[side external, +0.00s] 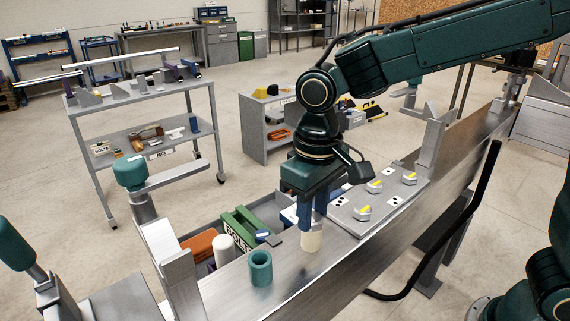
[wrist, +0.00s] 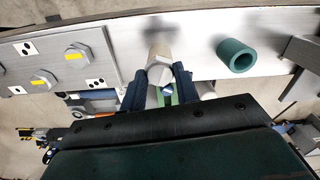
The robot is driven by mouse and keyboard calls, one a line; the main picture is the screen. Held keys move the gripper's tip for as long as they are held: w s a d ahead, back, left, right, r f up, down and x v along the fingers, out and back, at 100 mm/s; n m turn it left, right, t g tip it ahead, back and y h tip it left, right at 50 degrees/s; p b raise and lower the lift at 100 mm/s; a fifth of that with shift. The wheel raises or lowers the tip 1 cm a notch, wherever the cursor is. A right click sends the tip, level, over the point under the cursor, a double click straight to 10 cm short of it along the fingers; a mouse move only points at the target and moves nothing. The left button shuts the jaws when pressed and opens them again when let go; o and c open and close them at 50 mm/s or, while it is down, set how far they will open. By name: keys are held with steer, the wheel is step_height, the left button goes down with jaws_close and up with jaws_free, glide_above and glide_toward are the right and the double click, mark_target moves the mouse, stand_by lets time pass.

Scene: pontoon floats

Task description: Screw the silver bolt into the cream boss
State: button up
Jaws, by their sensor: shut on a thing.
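My gripper (side external: 313,212) points straight down over the cream boss (side external: 312,241), which stands upright on the metal bench. In the wrist view, my gripper's blue fingers (wrist: 159,84) are shut on the silver bolt (wrist: 158,72) by its hexagonal head. The head lies in line with the cream boss (wrist: 159,48) in that view. In the side view the fingers hide the bolt. I cannot tell how deep the bolt sits in the boss, or whether its thread has engaged.
A grey plate (side external: 345,212) with several yellow-marked hex bolts lies right of the boss. A hollow teal cylinder (side external: 260,270) stands to its left. Behind the bench are a green block (side external: 240,228), an orange block (side external: 199,245) and a white cylinder (side external: 223,250). Bare bench lies in front.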

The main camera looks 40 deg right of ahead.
steer(key=m, duration=0.3)
steer(key=shift+m, duration=2.3)
steer(key=o, duration=0.8)
steer(key=n, duration=0.8)
steer(key=shift+n, duration=2)
